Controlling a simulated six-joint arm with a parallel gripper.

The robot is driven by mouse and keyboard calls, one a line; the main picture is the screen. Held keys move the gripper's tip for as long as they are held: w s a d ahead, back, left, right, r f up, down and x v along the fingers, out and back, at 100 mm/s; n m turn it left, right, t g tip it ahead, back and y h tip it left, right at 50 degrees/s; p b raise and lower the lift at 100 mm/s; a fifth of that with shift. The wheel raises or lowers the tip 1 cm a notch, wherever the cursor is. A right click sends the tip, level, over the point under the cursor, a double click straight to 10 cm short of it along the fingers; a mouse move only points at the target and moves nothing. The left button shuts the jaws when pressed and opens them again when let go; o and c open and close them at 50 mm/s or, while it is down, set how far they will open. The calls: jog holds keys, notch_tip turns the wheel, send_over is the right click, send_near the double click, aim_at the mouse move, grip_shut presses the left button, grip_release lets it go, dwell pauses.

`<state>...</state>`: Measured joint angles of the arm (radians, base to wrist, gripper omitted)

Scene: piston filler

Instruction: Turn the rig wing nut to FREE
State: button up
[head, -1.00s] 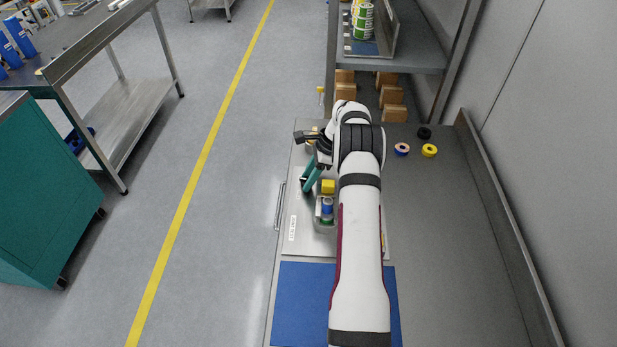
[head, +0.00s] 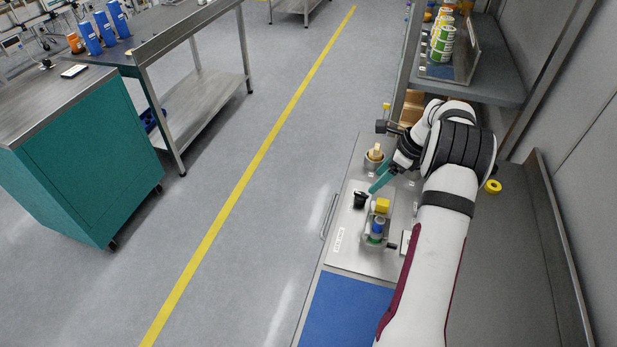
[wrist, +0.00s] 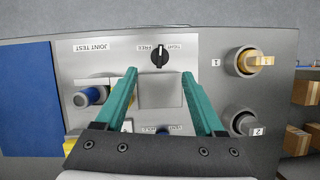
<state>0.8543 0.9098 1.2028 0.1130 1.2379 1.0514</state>
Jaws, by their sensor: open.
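The black wing nut (wrist: 160,55) stands on the grey rig plate (wrist: 208,52) at the upper middle of the wrist view. A light line on it runs roughly up and down, between two small upside-down labels, one of which reads FREE. In the head view the wing nut (head: 360,200) shows as a dark knob left of my gripper (head: 377,186). My gripper (wrist: 159,74) is open, its two teal fingers spread with nothing between them. The fingertips lie just below the wing nut in the wrist view, apart from it. Its height gap is hard to judge.
A grey block (wrist: 160,90) shows between the fingers. A blue-ended fitting (wrist: 88,96) is at left, and two round ports (wrist: 246,60) are at right. A yellow block (head: 381,205) stands close to the fingers. A blue mat (head: 345,310) lies in front.

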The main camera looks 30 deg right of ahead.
jog(key=v, duration=0.8)
jog(key=n+g+h, duration=0.3)
jog(key=n+g, duration=0.1)
jog(key=n, duration=0.2)
send_over(361, 196)
jog(key=shift+m, duration=0.5)
notch_tip(361, 196, down, 16)
jog(key=shift+w+r, duration=0.1)
jog(key=shift+r, duration=0.1)
jog(key=m, duration=0.2)
jog(key=shift+m, duration=0.3)
notch_tip(361, 196, up, 16)
jog(key=m, duration=0.1)
jog(key=s+a+r+n, duration=0.3)
jog(key=a, duration=0.4)
jog(key=s+a+r+n, duration=0.3)
jog(key=a+n, duration=0.1)
jog(key=a, duration=0.3)
jog(key=s+a+r+n+y, duration=0.1)
jog(key=s+a+r+n, duration=0.2)
jog(key=a, duration=0.4)
jog(key=shift+s+a+r+n+t, duration=0.3)
jog(key=shift+a+n, duration=0.1)
jog(key=shift+n, duration=0.1)
